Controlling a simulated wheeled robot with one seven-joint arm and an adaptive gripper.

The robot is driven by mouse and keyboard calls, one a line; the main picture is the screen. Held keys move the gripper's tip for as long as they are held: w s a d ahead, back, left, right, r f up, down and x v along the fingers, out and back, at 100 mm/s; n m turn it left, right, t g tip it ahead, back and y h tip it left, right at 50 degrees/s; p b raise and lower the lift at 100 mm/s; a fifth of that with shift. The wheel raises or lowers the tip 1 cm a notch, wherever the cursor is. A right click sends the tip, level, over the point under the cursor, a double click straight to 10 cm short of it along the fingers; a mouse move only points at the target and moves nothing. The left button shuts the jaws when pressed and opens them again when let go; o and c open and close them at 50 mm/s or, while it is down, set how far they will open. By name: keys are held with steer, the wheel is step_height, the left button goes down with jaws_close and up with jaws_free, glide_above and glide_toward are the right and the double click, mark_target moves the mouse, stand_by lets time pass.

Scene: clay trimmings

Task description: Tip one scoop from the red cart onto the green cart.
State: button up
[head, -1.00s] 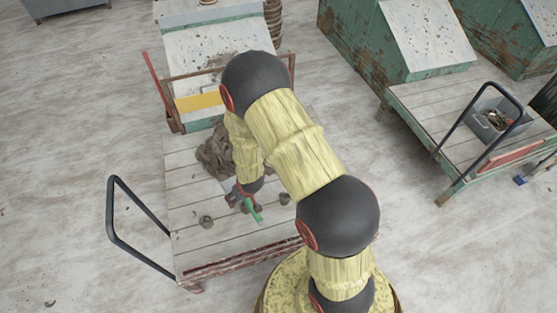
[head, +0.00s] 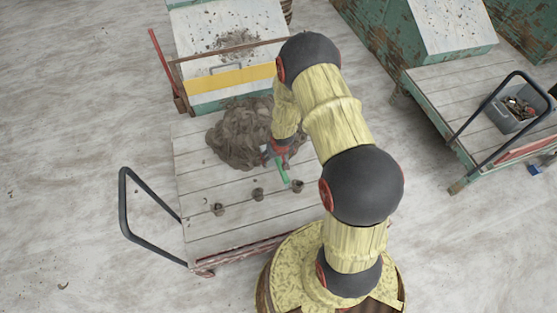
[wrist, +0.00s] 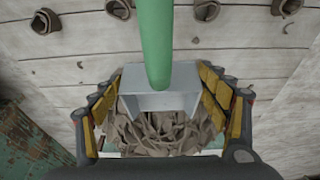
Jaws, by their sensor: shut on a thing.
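The red cart (head: 190,160) stands in the middle of the head view, with plank deck and reddish front rail. A brown-grey heap of clay trimmings (head: 235,140) lies on it. My gripper (head: 281,148) is shut on the scoop with the green handle (head: 282,171), at the heap's right front side. In the wrist view the fingers flank the scoop's grey metal body (wrist: 160,101). Clay (wrist: 165,135) shows just beyond it; I cannot tell how much lies in the scoop. The green cart (head: 430,85) stands to the right, with a plank deck.
A grey bin of odds and ends (head: 515,112) and a black handle (head: 485,105) occupy the green cart's right end.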

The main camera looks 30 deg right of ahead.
steer(key=shift+w+d+f, duration=0.15)
steer(key=shift+w+f, duration=0.55)
steer(key=shift+w+d+f, duration=0.15)
steer(key=shift+w+f, duration=0.55)
steer(key=shift+w+p, duration=0.35)
steer(key=shift+p, duration=0.05)
steer(key=shift+w+d+f+p, duration=0.2)
steer(key=shift+w+f+p, duration=0.3)
steer(key=shift+w, duration=0.3)
steer(key=shift+w+d+f+p, duration=0.15)
steer(key=shift+w+f+p, duration=0.25)
steer(key=shift+w+p, duration=0.3)
steer(key=shift+r, duration=0.1)
steer(key=shift+t, duration=0.6)
steer(key=shift+w+r+b, duration=0.1)
steer(key=shift+r+b, duration=1.1)
steer(key=shift+r, duration=4.7)
steer(key=shift+a+t, duration=0.1)
steer(key=shift+t, duration=0.2)
